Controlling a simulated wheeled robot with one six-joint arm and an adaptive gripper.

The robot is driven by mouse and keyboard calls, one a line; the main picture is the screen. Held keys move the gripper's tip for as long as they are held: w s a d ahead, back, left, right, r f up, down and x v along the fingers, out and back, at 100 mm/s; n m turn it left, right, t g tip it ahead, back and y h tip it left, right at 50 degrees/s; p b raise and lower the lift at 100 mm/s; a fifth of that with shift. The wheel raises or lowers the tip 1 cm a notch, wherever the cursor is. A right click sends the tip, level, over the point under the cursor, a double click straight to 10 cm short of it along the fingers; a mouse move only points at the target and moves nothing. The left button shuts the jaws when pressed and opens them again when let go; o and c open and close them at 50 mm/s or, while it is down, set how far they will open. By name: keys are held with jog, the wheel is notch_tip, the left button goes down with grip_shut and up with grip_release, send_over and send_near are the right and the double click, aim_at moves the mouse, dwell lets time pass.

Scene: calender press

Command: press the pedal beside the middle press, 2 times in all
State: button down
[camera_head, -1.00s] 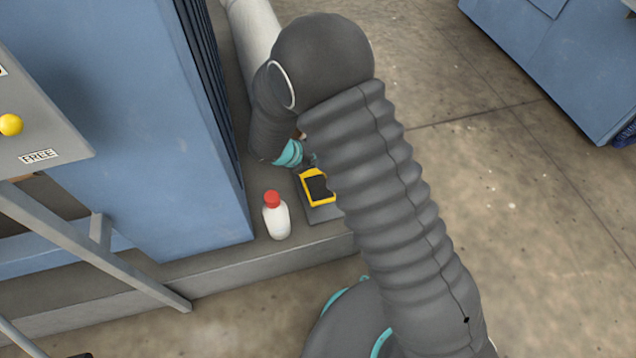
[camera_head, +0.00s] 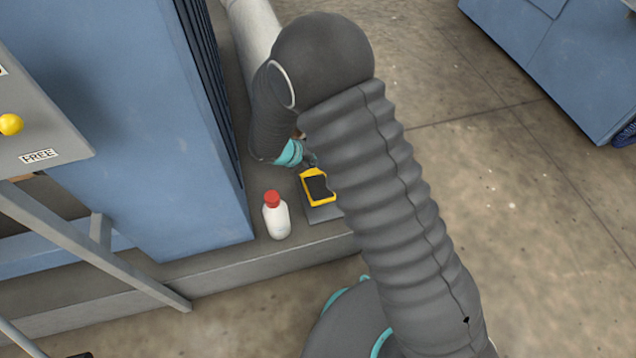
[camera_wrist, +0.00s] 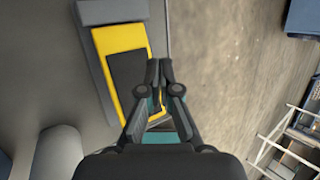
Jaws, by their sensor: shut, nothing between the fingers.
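The pedal (camera_head: 317,187) is a yellow frame with a black pad on a grey base, set on the grey plinth beside the blue press (camera_head: 130,110). It also shows in the wrist view (camera_wrist: 120,55), at upper left of the fingers. My gripper (camera_wrist: 159,66) is shut and empty, its fingertips overlapping the right side of the black pad in that view. Whether the tips touch the pad or hover above it cannot be told. In the head view my arm hides most of the gripper, and only a part near the pedal's far end shows (camera_head: 308,160).
A white bottle with a red cap (camera_head: 276,215) stands on the plinth (camera_head: 290,260) just left of the pedal. A panel marked FREE with a yellow knob (camera_head: 11,125) is at far left. A blue cabinet (camera_head: 560,60) stands at upper right. Open floor (camera_head: 520,200) lies right of my arm.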

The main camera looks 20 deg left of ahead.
jog(key=shift+d+r, duration=0.1)
dwell(0.3)
jog(key=s+d+r+m+g, duration=0.2)
jog(key=d+r+m, duration=1.75)
jog(key=r, duration=0.25)
jog(key=s+d+r+m+y, duration=0.1)
jog(key=s+d+r+m, duration=0.3)
jog(key=s+m, duration=0.2)
jog(key=s+d+r+m+t+y, duration=0.1)
jog(key=s+d+r+m, duration=0.3)
jog(key=s+m, duration=0.3)
jog(key=s+d+r+m+y, duration=0.2)
jog(key=s+m, duration=0.4)
jog(key=m, duration=0.4)
jog(key=d+r, duration=0.1)
jog(key=d, duration=0.1)
jog(key=shift+s+d+r+t, duration=0.3)
jog(key=shift+r, duration=0.1)
jog(key=shift+d, duration=0.15)
